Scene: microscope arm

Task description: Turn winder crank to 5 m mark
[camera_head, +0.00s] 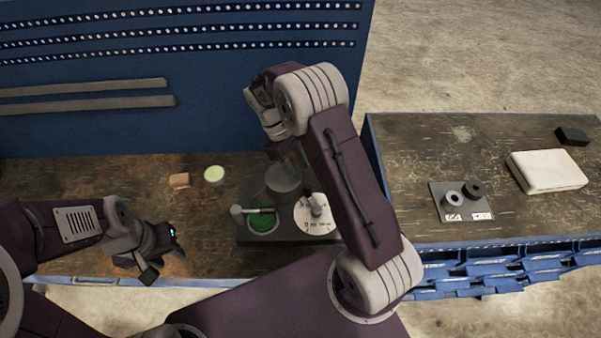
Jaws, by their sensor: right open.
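The winder's dark base (290,238) stands on the brown bench top near its front edge. On its left is a green disc (262,221) with a grey crank-like bar and knob (237,210) reaching left over it. On its right is a white dial (318,226) with "0 m" readable at its lower edge and a grey post on it. A dark grey cylinder (283,178) stands behind them. My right gripper (283,150) is above and behind the winder, open, partly hidden by its own arm. My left gripper (160,262) is low, left of the winder, apart from it; its jaw opening is unclear.
A brown block (179,180) and a pale green round piece (214,174) lie behind left. A blue perforated panel (200,80) closes the back. The right bench holds a grey plate (447,207) with two round parts, a white box (546,171) and a black block (572,136).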

